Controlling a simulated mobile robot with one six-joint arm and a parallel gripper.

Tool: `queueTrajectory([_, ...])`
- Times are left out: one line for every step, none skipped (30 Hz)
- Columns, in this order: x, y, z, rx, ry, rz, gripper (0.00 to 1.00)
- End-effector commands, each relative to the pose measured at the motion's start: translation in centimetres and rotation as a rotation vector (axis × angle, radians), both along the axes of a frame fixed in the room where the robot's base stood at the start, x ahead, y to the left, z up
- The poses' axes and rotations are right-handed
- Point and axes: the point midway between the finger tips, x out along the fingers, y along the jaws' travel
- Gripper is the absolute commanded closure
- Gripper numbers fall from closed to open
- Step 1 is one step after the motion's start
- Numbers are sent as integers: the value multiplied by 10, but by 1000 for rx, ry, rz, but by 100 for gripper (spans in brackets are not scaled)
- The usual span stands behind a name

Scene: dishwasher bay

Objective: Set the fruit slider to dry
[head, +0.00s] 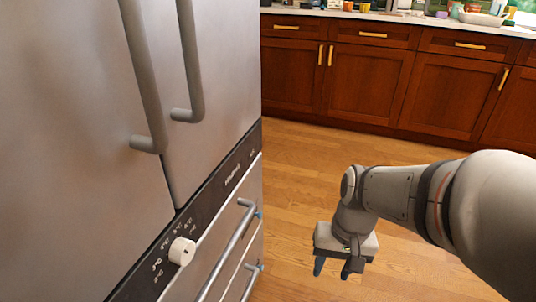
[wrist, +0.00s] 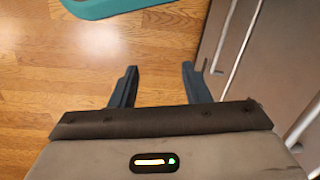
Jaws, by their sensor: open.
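A white slider knob (head: 182,251) sits on the dark control strip (head: 213,192) across the front of the steel appliance. Small white markings run along the strip beside the knob; they are too small to read, so I cannot tell which setting it is at. My gripper (head: 334,268) hangs low over the wood floor, to the right of the appliance and apart from the knob. In the wrist view my gripper (wrist: 159,72) has its two dark fingers spread, with only floor between them. The knob is not in the wrist view.
Two tall door handles (head: 147,80) stick out above the strip, and drawer handles (head: 228,250) stick out below it. Red-brown cabinets (head: 370,80) with a cluttered counter stand at the back.

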Motion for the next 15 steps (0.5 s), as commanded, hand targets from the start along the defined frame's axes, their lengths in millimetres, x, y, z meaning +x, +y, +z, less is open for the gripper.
queueTrajectory([5,7,-1,51,69,-50,57])
queueTrajectory([7,13,-3,86,109,-83,57])
queueTrajectory([11,21,-5,135,164,-128,57])
queueTrajectory([15,27,-7,173,205,-164,57])
queueTrajectory([18,33,-8,210,246,-199,57])
queueTrajectory([24,40,-10,260,299,-246,57])
queueTrajectory([29,46,-12,298,337,-282,57])
queueTrajectory([33,51,-13,337,375,-318,57])
queueTrajectory([40,59,-15,387,424,-366,57])
queueTrajectory([46,63,-16,424,460,-403,57])
queueTrajectory([52,68,-18,463,496,-440,57])
queueTrajectory([61,74,-20,515,541,-489,57])
queueTrajectory([68,78,-22,554,575,-528,57])
queueTrajectory([75,82,-24,593,608,-565,57])
queueTrajectory([85,86,-27,645,649,-616,57])
